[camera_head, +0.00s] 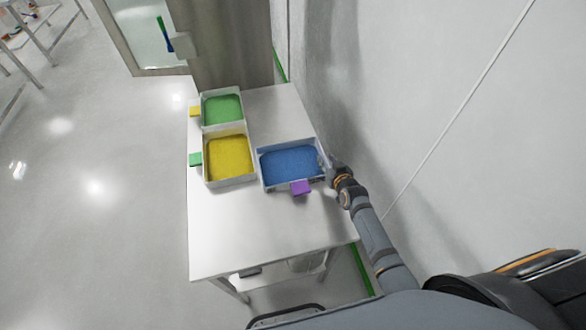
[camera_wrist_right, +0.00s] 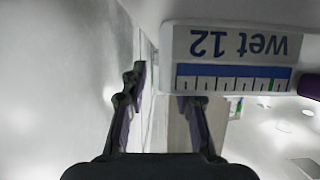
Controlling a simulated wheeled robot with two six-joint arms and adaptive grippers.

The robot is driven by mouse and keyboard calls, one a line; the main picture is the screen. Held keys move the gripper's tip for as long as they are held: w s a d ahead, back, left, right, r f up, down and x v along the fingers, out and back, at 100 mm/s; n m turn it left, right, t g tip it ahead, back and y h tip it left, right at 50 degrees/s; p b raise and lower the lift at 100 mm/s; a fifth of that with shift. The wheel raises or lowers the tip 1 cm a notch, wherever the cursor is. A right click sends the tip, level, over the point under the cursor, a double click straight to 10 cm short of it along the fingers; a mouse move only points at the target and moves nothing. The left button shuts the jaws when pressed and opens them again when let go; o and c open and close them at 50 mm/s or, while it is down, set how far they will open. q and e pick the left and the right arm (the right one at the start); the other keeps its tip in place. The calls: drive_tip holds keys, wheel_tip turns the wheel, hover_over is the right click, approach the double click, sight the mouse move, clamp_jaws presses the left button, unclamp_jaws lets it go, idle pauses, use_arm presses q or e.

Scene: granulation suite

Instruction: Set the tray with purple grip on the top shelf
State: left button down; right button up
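The tray with purple grip (camera_head: 262,181) holds blue contents and sits on the white table, its purple grip (camera_head: 300,187) on the near side. In the right wrist view this tray (camera_wrist_right: 181,45) shows its face with an upside-down "wet 12" label, and the purple grip (camera_wrist_right: 310,86) is at the right edge. My right gripper (camera_head: 328,164) is at the tray's right end. In the right wrist view the gripper (camera_wrist_right: 163,90) is open, fingers apart, one beside the tray and one overlapping its lower edge. Contact cannot be told. My left gripper is not in view.
A tray with green contents and a yellow grip (camera_head: 195,111) and one with yellow contents and a green grip (camera_head: 196,159) stand at the left. The white table (camera_head: 270,235) is bare in front. A wall (camera_head: 400,80) rises close on the right.

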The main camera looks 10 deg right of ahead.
drive_tip(key=shift+s+r, duration=0.1)
drive_tip(key=shift+s, duration=0.1)
drive_tip(key=shift+c, duration=1.3)
clamp_jaws()
drive_tip(key=shift+w+r, duration=0.1)
drive_tip(key=shift+r, duration=0.05)
